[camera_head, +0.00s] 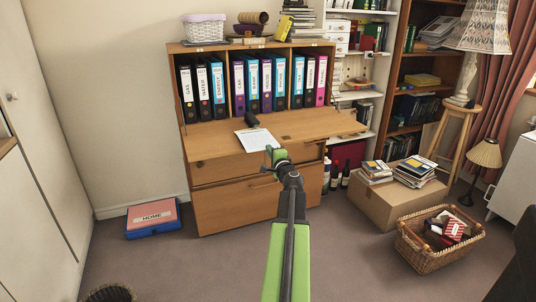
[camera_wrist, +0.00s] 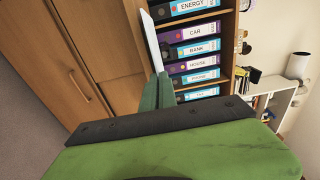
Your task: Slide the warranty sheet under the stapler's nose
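The warranty sheet (camera_head: 256,140) is a white printed page at the front of the bureau's writing surface. Its near right corner meets my gripper (camera_head: 273,152). In the wrist view the sheet (camera_wrist: 151,38) shows as a narrow white strip running from the green fingertips (camera_wrist: 159,77), which look closed on its edge. The black stapler (camera_head: 251,119) stands just behind the sheet's far edge, apart from the gripper. Whether the sheet touches it or lies under its nose I cannot tell.
The wooden writing surface (camera_head: 205,140) is clear left of the sheet, with a small dark item (camera_head: 286,138) to the right. Labelled binders (camera_head: 252,82) stand behind it. A cardboard box (camera_head: 378,204) and a wicker basket (camera_head: 425,257) are on the floor at right.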

